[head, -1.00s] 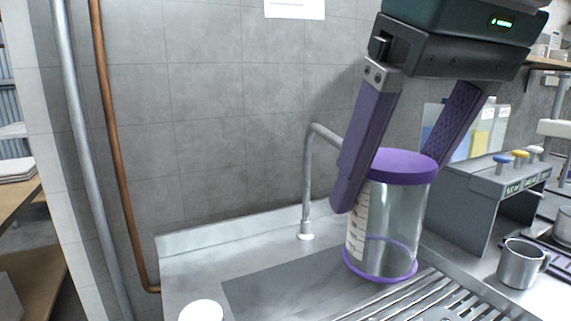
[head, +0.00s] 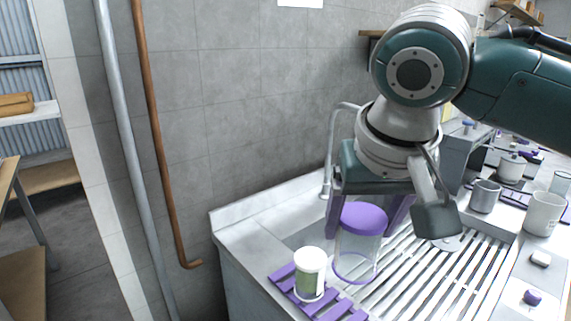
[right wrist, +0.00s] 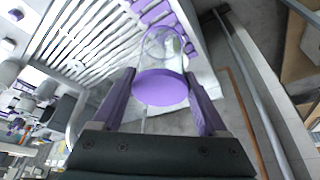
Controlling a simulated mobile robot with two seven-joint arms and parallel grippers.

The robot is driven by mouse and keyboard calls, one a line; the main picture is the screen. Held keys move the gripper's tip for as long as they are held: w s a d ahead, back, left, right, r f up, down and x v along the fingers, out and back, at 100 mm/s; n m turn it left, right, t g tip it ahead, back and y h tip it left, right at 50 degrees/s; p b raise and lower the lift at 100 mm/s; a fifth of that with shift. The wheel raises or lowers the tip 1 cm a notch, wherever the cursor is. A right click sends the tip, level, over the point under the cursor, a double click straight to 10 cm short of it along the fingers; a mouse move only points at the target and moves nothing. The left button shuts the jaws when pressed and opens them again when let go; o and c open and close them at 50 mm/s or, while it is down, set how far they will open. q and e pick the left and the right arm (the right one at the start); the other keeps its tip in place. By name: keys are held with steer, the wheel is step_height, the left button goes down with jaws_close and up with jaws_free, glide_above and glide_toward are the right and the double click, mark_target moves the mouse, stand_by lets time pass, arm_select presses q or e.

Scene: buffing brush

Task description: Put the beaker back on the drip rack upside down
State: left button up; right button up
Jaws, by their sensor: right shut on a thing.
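The clear beaker (head: 357,250) has a solid purple end facing up and a thin purple ring at its lower end. My right gripper (head: 365,228) is shut on it from both sides, near the purple end. In the right wrist view the purple end (right wrist: 160,88) sits between my fingers. A metal slatted rack (head: 440,275) lies in the counter to the right of the beaker. The beaker's lower ring appears over the rack's left end, close to the slats. I cannot tell whether it touches. My left gripper is not in view.
A white-and-green cup (head: 310,275) stands on a purple slatted rack (head: 347,310), close left of the beaker. A bent metal tap (head: 330,150) rises behind. A metal mug (head: 485,196) and a white mug (head: 543,213) stand at right. Much of the slatted rack is bare.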

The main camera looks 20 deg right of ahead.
steer(key=shift+m+h, duration=0.3)
steer(key=shift+m, duration=0.2)
steer(key=d+f+b, duration=0.1)
steer(key=f+b, duration=0.1)
steer(key=f, duration=0.3)
steer(key=s+d+f+b, duration=0.1)
steer(key=d+f+b, duration=0.1)
steer(key=f, duration=0.3)
steer(key=s+d+f+b, duration=0.1)
steer(key=f+b, duration=0.3)
steer(key=f, duration=0.2)
steer(key=shift+d, duration=0.4)
steer(key=shift+r, duration=0.1)
steer(key=shift+p, duration=0.6)
steer(key=shift+f, duration=0.55)
steer(key=o, duration=1.5)
steer(key=shift+r, duration=0.1)
